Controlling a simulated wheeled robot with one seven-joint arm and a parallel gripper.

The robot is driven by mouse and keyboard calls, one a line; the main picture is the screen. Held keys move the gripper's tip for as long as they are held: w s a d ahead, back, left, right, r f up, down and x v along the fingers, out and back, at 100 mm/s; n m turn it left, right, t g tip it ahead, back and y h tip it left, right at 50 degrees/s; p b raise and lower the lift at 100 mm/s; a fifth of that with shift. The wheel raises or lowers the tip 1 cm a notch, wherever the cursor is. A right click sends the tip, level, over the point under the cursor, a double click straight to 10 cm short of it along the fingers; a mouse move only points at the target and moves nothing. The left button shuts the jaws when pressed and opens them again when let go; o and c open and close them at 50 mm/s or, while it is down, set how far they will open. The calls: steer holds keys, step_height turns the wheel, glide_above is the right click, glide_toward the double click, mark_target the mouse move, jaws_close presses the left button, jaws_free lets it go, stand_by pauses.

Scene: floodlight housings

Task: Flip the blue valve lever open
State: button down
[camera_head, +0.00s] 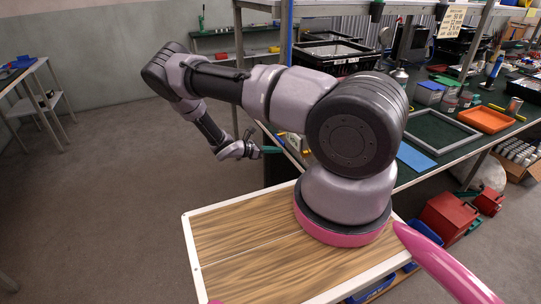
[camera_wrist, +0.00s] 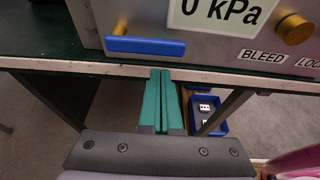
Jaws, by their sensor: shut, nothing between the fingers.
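The blue valve lever (camera_wrist: 145,46) shows at the upper left of the wrist view. In the head view my gripper (camera_head: 272,150) is at the table's left end, and the lever is hidden behind my arm.
The panel carries a "0 kPa" label (camera_wrist: 222,14), a brass knob (camera_wrist: 294,29) and a "BLEED" label (camera_wrist: 264,57). The table edge (camera_wrist: 60,67) runs below it. A blue bin (camera_wrist: 208,115) sits lower down. The workbench holds an orange tray (camera_head: 487,119) and a grey frame (camera_head: 437,131).

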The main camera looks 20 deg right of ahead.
mark_target(281, 142)
steer(key=shift+d+r, duration=0.1)
steer(key=shift+r, duration=0.65)
steer(key=shift+s+r+n+g, duration=0.1)
steer(key=shift+r+n+g, duration=0.25)
steer(key=shift+n, duration=0.25)
step_height(281, 142, up, 2)
steer(key=n+g, duration=0.1)
steer(key=n, duration=0.1)
steer(key=shift+n+g, duration=0.35)
steer(key=shift+n, duration=0.05)
steer(key=r+n, duration=0.1)
steer(key=w+r+n+g+h, duration=0.1)
steer(key=n, duration=0.1)
steer(key=shift+g, duration=0.3)
steer(key=shift+w+r+n+g+h, duration=0.25)
steer(key=shift+w+r+n, duration=0.3)
steer(key=shift+w+n, duration=0.25)
steer(key=shift+w+r+n+g+h, duration=0.15)
steer(key=shift+w+r+n+g, duration=0.1)
steer(key=shift+w+r+n, duration=0.5)
steer(key=shift+f+n, duration=0.15)
steer(key=shift+n, duration=0.1)
